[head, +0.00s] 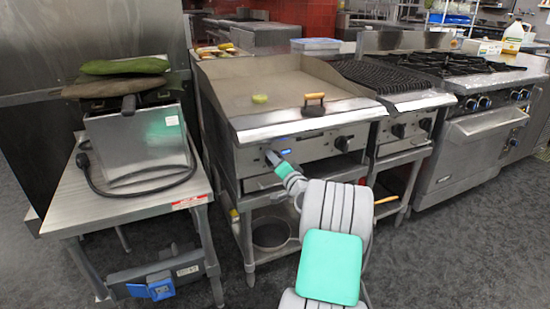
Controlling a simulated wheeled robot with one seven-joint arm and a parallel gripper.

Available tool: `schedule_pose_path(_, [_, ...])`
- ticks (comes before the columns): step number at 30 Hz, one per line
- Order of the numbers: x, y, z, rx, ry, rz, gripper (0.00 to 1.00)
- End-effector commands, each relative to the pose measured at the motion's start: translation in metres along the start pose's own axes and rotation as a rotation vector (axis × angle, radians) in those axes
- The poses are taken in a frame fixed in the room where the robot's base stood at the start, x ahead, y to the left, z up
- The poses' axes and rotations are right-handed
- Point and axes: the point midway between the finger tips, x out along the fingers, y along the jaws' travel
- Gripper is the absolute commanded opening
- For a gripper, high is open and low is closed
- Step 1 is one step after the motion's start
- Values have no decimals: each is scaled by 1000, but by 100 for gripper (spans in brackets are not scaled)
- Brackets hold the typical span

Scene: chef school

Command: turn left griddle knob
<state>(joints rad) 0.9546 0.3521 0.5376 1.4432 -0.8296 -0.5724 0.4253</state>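The griddle (275,85) has a flat steel top and a front panel with knobs, in the middle of the head view. My gripper (273,158) is at the left end of this panel, in front of the place of the left griddle knob. The knob is mostly or wholly hidden by the gripper, and I cannot tell whether they touch. The gripper is small and seen from behind, so I cannot tell whether its fingers are open or shut. The right griddle knob (343,143) is dark and in plain sight, apart from my arm.
A press with a wooden handle (314,104) and a small yellow-green item (260,99) sit on the griddle. A steel side table (70,205) with a panini press (140,145) stands at left. A charbroiler (390,80) and a range (480,125) adjoin at right. Floor in front is clear.

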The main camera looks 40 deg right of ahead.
Motion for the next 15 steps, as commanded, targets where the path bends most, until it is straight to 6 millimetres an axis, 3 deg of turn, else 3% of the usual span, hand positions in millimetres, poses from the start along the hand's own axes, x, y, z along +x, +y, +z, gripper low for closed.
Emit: schedule_pose_path(15, [0,0,1,174,-2,0,12])
